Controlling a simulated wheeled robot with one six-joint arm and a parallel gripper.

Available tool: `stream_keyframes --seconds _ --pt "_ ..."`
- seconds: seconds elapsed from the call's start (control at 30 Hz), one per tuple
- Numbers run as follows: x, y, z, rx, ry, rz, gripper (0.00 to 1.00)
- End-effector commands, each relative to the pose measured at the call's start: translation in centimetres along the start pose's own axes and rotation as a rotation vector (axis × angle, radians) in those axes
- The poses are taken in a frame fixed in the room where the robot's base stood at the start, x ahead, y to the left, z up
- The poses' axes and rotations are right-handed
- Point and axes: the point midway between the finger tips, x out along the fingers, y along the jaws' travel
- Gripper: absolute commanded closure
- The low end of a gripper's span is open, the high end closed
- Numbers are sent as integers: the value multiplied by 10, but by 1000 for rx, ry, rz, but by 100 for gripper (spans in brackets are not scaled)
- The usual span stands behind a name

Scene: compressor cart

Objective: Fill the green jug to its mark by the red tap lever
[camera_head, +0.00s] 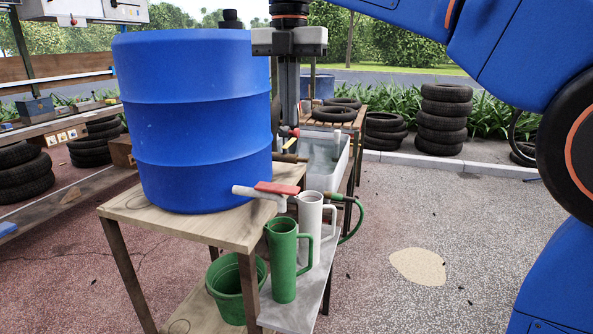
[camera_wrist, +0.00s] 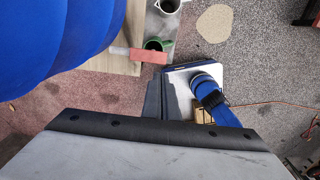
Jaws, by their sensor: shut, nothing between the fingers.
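The green jug (camera_head: 283,262) stands upright on a grey shelf (camera_head: 318,285) beside the wooden stand. The red tap lever (camera_head: 277,188) lies on a pale tap (camera_head: 243,192) at the foot of the blue barrel (camera_head: 195,125), above the jug's opening. In the wrist view the red lever (camera_wrist: 148,55) lies close to the green jug's mouth (camera_wrist: 158,44). My gripper (camera_head: 291,122) points down, shut and empty, above the lever in the head view; its fingers also show in the wrist view (camera_wrist: 161,97). The jug's mark and its fill level cannot be made out.
A white jug (camera_head: 310,226) stands just behind the green one. A green bucket (camera_head: 236,288) sits low under the stand's top (camera_head: 180,228). A grey tub (camera_head: 326,165) and a green hose (camera_head: 356,215) are behind. Open ground lies to the right, with stacked tyres (camera_head: 445,120) farther back.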

Motion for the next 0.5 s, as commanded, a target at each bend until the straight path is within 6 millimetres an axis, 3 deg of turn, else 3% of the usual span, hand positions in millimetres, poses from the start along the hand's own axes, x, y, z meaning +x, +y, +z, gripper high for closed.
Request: stream_keyframes --seconds 0.5 --pt "8 1 0 -7 2 -2 100"
